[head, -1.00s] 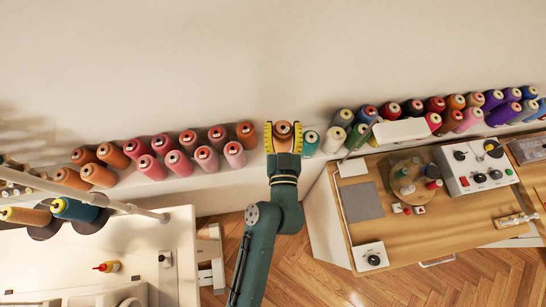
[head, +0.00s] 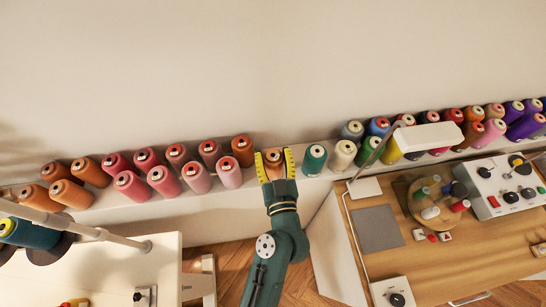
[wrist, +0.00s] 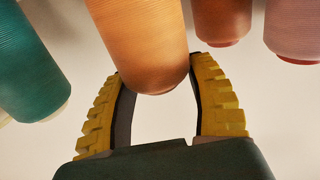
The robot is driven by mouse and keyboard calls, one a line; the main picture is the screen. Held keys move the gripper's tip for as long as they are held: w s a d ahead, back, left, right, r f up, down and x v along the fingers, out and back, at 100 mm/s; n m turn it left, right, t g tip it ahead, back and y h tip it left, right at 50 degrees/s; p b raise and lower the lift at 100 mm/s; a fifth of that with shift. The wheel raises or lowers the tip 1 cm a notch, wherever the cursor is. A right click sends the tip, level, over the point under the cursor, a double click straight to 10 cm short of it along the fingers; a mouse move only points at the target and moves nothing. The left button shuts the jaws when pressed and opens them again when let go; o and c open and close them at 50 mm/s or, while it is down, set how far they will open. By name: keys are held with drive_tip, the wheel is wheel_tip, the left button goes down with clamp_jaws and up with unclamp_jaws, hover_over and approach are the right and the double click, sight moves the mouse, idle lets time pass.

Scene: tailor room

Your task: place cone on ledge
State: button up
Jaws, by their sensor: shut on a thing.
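My gripper (head: 273,155) is shut on an orange-brown thread cone (head: 274,158), with a yellow-padded finger on each side of it. The wrist view also shows the held cone (wrist: 142,40) between the fingers (wrist: 156,75). In the head view the cone stands over the gap in the row on the white ledge (head: 222,201), between a rust-red cone (head: 243,151) and a teal cone (head: 314,159). It looks apart from both neighbours. Whether its base touches the ledge is hidden by my gripper.
Several red and pink cones (head: 196,177) crowd the ledge on the left. A cream cone (head: 342,155) stands past the teal one. A white lamp head (head: 428,137) overhangs the ledge and the wooden desk (head: 385,262) on the right. The wall rises behind the row.

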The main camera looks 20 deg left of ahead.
drive_tip(key=shift+r, duration=0.15)
drive_tip(key=shift+f, duration=0.2)
drive_tip(key=o, duration=1.2)
